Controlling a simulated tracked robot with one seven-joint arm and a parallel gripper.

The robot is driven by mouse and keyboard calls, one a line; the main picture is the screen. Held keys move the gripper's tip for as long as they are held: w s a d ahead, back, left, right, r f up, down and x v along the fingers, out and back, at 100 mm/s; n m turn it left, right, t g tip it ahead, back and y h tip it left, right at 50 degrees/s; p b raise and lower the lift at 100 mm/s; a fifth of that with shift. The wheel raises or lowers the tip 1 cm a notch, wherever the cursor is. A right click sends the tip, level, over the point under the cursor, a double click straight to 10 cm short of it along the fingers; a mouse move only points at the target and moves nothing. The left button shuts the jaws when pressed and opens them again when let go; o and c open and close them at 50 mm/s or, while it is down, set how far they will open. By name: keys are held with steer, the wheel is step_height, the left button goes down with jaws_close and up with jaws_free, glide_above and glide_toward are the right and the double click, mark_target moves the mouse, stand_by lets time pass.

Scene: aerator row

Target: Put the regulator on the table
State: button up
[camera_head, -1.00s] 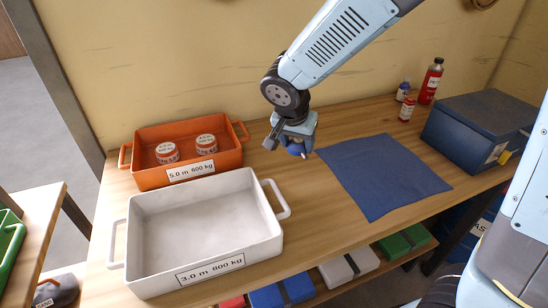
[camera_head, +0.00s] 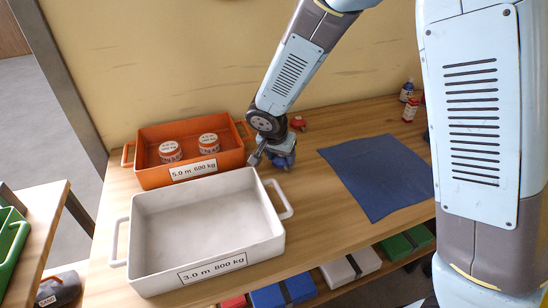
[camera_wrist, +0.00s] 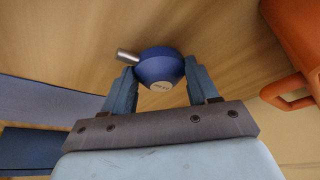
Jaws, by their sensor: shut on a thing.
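My gripper (camera_head: 283,161) is low over the wooden table (camera_head: 330,215), right of the orange tray and behind the white tray's right handle. It is shut on a round blue piece with a silver stub, which I take to be the regulator (camera_wrist: 162,68). In the wrist view the regulator sits between the two fingers (camera_wrist: 163,88), its pale label facing the camera. In the head view it is mostly hidden by the gripper. I cannot tell whether it touches the table.
The orange tray (camera_head: 139,178) holds two round labelled tins (camera_head: 170,152). The white tray (camera_head: 205,225) in front is empty. A small red thing (camera_head: 298,123) stands behind my gripper. A blue cloth (camera_head: 380,178) lies to the right, with small bottles (camera_head: 410,108) beyond. Bare wood lies between.

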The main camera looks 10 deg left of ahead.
steer(key=shift+f, duration=0.4)
steer(key=shift+f, duration=0.15)
steer(key=o, duration=1.2)
steer(key=v, duration=1.2)
